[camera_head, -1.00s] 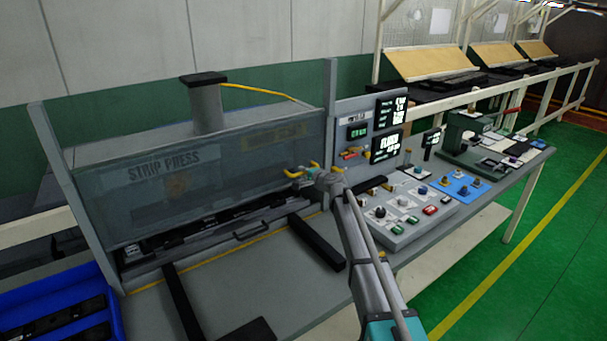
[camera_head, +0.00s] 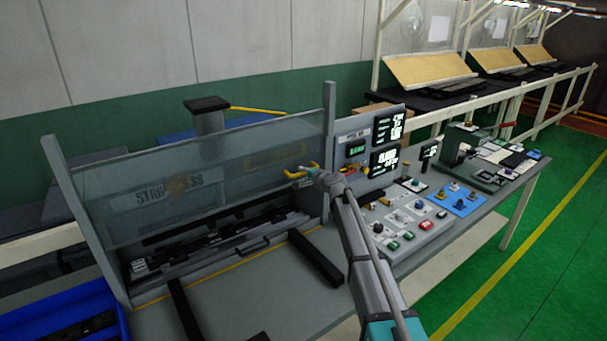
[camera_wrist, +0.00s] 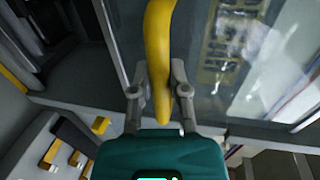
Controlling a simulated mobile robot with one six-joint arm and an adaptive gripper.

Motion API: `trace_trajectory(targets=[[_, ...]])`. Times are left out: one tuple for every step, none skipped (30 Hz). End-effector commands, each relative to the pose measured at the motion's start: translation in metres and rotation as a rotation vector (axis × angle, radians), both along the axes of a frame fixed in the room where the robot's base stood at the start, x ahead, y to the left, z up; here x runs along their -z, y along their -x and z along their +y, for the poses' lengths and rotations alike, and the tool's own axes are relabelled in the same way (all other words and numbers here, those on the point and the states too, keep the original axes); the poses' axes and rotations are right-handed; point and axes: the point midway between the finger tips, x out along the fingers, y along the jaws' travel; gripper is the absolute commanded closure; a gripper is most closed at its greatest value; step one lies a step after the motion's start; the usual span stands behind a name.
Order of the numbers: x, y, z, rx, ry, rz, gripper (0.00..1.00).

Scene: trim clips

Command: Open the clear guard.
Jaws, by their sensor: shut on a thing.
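The clear guard (camera_head: 215,170) is a see-through panel between two grey posts at the front of the strip press. It is partly raised, with a gap under its lower edge where dark strip parts (camera_head: 205,240) show. A yellow handle (camera_wrist: 160,40) at the guard's right end stands between my fingers in the wrist view. My gripper (camera_wrist: 160,88) is shut on this handle. In the head view my gripper (camera_head: 308,174) is small at the guard's right end, and its fingertips are hard to make out. The guard's pane (camera_wrist: 230,65) fills the upper right of the wrist view.
A control panel with screens (camera_head: 387,143), buttons and knobs stands close to the right of my gripper. Dark rails (camera_head: 316,257) lie on the bench before the press. A blue bin (camera_head: 55,306) is at lower left.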

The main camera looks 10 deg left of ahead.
Motion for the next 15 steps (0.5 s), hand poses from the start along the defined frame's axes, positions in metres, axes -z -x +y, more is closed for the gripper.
trace_trajectory(targets=[[0.0001, -0.0005, 0.0001, 0.001, -0.001, -0.001, 1.00], [0.0001, -0.0005, 0.0001, 0.001, -0.001, -0.001, 1.00], [0.0001, -0.0005, 0.0001, 0.001, -0.001, -0.001, 1.00], [0.0001, -0.0005, 0.0001, 0.001, -0.001, -0.001, 1.00], [0.0001, -0.0004, 0.0000, 0.001, -0.001, -0.001, 1.00], [0.0001, -0.0004, 0.0000, 0.001, 0.000, 0.000, 0.73], [0.0002, -0.0004, 0.0000, 0.001, 0.000, 0.000, 0.68], [0.0002, -0.0004, 0.0000, 0.001, 0.000, 0.000, 0.62], [0.0002, -0.0003, 0.0000, 0.001, 0.000, 0.000, 0.55], [0.0001, -0.0003, 0.0000, 0.001, 0.000, 0.000, 0.49], [0.0001, -0.0003, 0.0000, 0.001, 0.000, 0.000, 0.44], [0.0001, -0.0002, 0.0001, 0.000, 0.000, 0.000, 0.43], [0.0002, -0.0001, 0.0000, 0.001, 0.000, 0.000, 0.43], [0.0002, -0.0001, 0.0000, 0.000, 0.000, 0.000, 0.43], [0.0002, -0.0001, 0.0000, 0.000, 0.000, 0.000, 0.43]])
